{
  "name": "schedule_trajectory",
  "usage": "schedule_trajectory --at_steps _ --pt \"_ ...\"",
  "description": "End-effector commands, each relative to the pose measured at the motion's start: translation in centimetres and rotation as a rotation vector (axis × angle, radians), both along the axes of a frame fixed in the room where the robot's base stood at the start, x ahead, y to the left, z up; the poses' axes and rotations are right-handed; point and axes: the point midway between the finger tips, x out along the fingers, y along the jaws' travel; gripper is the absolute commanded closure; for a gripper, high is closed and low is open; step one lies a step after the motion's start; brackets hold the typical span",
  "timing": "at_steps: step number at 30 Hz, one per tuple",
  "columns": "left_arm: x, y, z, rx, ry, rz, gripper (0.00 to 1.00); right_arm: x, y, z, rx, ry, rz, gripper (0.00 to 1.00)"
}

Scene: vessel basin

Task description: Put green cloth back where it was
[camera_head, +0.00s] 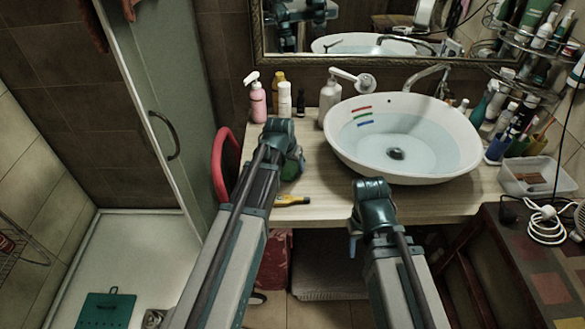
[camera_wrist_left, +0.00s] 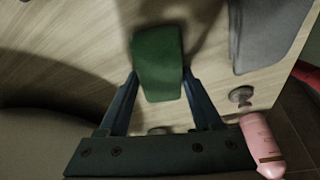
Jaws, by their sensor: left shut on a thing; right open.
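The green cloth (camera_wrist_left: 157,62) is between the two fingers of my left gripper (camera_wrist_left: 160,76) in the left wrist view. The gripper is shut on it, and pale wood countertop shows behind. In the head view my left gripper (camera_head: 289,168) is over the left part of the counter, left of the basin. Its wrist hides most of the cloth there; only a bit of green shows. My right gripper (camera_head: 354,246) is open and empty in front of the counter's front edge, below the basin.
The white basin (camera_head: 356,150) holds water and has coloured stripes inside. A pink bottle (camera_head: 258,104), a white bottle (camera_head: 285,100) and a soap dispenser (camera_head: 330,100) stand at the back left. A yellow object (camera_head: 293,200) lies near the front edge. A clear box (camera_head: 537,178) is at right.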

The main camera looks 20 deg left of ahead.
Motion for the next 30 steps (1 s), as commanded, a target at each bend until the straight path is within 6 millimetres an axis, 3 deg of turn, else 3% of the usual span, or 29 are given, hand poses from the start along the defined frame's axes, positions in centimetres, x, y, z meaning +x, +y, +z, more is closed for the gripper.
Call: schedule_trajectory --at_steps 8,9,14,30 --pt "0.0 0.0 -0.2 0.000 0.000 0.000 0.78 0.0 0.0 -0.2 0.000 0.000 0.000 0.50" --pt "0.0 0.0 -0.3 0.000 0.000 0.000 0.32 0.0 0.0 -0.3 0.000 0.000 0.000 0.50" --pt "0.0 0.0 -0.1 0.000 0.000 0.000 0.04 0.0 0.0 -0.1 0.000 0.000 0.000 0.50" --pt "-0.3 0.0 1.0 0.000 0.000 0.000 0.04 0.0 0.0 1.0 0.000 0.000 0.000 0.50"
